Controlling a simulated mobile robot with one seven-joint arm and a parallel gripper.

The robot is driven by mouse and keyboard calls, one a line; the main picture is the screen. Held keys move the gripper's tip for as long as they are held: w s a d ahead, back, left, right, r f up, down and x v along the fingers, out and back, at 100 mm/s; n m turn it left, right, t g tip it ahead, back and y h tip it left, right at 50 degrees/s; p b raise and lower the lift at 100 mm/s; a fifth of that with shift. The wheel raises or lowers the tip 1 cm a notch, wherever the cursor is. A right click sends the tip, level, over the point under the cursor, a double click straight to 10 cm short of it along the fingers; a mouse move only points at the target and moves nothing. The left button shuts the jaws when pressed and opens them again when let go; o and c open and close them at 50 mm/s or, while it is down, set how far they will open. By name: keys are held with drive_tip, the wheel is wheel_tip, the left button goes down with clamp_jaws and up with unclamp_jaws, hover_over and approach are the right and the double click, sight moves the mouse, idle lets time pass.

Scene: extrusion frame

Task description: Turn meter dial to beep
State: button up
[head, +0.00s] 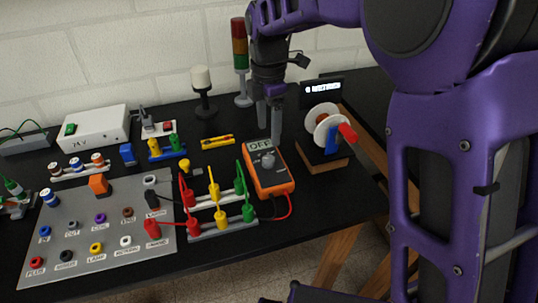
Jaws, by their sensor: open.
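An orange multimeter (287,187) lies on the black table at centre right. Its display at the top reads OFF. Its grey round dial (267,160) sits just below the display. My gripper (269,122) points down at the far end of the meter, above and behind the display, with its two fingers apart and nothing seen between them. It appears apart from the dial. Whether a fingertip touches the meter's far edge I cannot tell.
A reel stand (323,160) with red and blue parts is close right of the meter. A signal tower (239,50) and a white lamp (203,85) stand behind. Left are rails of coloured plugs (222,226) and a grey socket panel (85,268). A red lead runs beside the meter.

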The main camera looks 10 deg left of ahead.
sight(269, 158)
wheel_tip(269, 158, down, 9)
drive_tip(key=shift+r+b, duration=0.15)
drive_tip(key=shift+b, duration=0.2)
clamp_jaws()
